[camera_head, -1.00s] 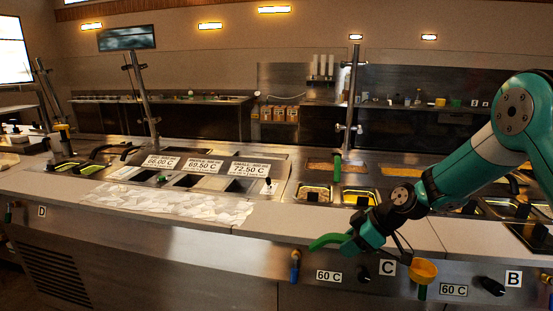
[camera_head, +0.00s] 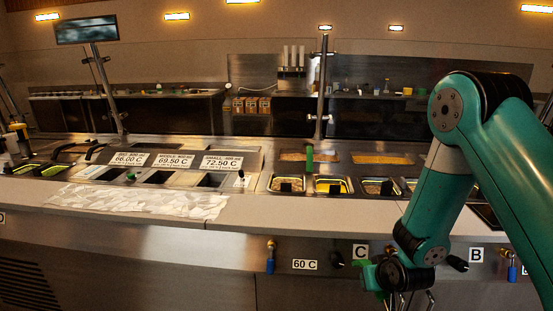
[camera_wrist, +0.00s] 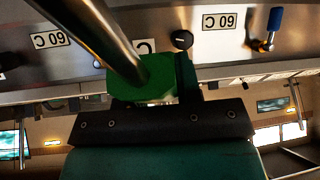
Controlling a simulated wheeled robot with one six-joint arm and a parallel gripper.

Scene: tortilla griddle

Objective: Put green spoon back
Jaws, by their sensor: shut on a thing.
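My gripper (camera_head: 385,275) is low at the counter's front panel, partly hidden behind my own forearm in the head view. In the wrist view, which is upside down, my gripper (camera_wrist: 168,95) is shut on the green spoon (camera_wrist: 142,82). Its green part lies at the jaws, and a thick metal shaft runs from there to the upper left edge. The spoon's far end is out of the wrist view. A green-handled piece (camera_head: 310,157) stands upright at the foot of a metal post on the counter.
The front panel bears a blue-handled valve (camera_head: 270,258), another valve (camera_head: 512,266) and a dark knob (camera_head: 458,263). Food pans (camera_head: 332,186) are set into the counter behind. A crumpled pale sheet (camera_head: 140,200) lies left. The counter strip (camera_head: 300,214) before the pans is bare.

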